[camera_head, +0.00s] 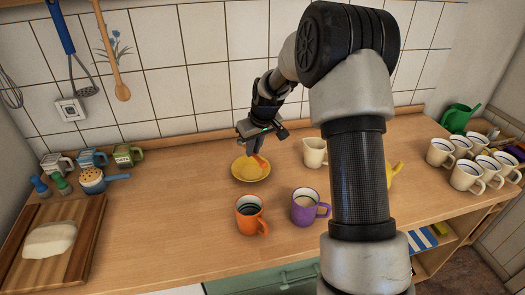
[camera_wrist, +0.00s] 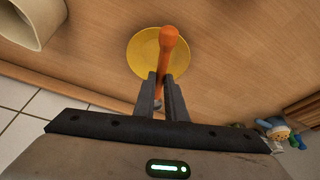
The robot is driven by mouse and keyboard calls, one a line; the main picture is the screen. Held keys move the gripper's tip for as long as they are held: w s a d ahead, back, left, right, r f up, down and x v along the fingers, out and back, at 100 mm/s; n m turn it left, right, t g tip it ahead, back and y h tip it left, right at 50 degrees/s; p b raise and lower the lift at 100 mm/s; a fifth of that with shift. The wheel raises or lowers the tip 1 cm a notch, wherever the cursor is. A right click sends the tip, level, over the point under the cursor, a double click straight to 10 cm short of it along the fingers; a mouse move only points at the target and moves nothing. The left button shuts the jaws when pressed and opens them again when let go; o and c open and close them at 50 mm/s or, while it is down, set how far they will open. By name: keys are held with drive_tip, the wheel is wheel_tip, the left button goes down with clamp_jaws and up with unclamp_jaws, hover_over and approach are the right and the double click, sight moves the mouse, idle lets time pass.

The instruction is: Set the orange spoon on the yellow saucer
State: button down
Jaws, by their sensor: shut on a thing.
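The yellow saucer (camera_head: 243,171) lies on the wooden counter behind the orange mug, and it also shows in the wrist view (camera_wrist: 143,46). My gripper (camera_head: 254,151) is above the saucer, pointing down. In the wrist view its two fingers (camera_wrist: 162,98) are shut on the orange spoon (camera_wrist: 168,42). The spoon's thick orange end sticks out past the fingertips and overlaps the saucer in that view. In the head view a bit of the spoon (camera_head: 260,161) shows just over the saucer's right side. I cannot tell whether the spoon touches the saucer.
An orange mug (camera_head: 250,215) and a purple mug (camera_head: 305,207) stand in front of the saucer. A cream jug (camera_head: 314,152) stands to its right. Several white mugs (camera_head: 467,174) are at the far right. A cutting board (camera_head: 84,238) is at the left. The counter left of the saucer is clear.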

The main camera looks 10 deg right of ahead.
drive_tip(key=shift+w+f+m+t, duration=0.25)
drive_tip(key=shift+w+m+t, duration=0.05)
drive_tip(key=shift+w+m, duration=0.5)
drive_tip(key=shift+s, duration=0.1)
drive_tip(key=shift+f+b, duration=2.3)
drive_tip(key=shift+f, duration=0.55)
drive_tip(key=shift+f+b, duration=0.5)
drive_tip(key=shift+f, duration=0.15)
drive_tip(key=shift+r, duration=0.1)
drive_tip(key=c, duration=1.7)
unclamp_jaws()
drive_tip(key=v, duration=1.7)
drive_tip(key=shift+a+r, duration=0.2)
drive_tip(key=shift+r, duration=0.05)
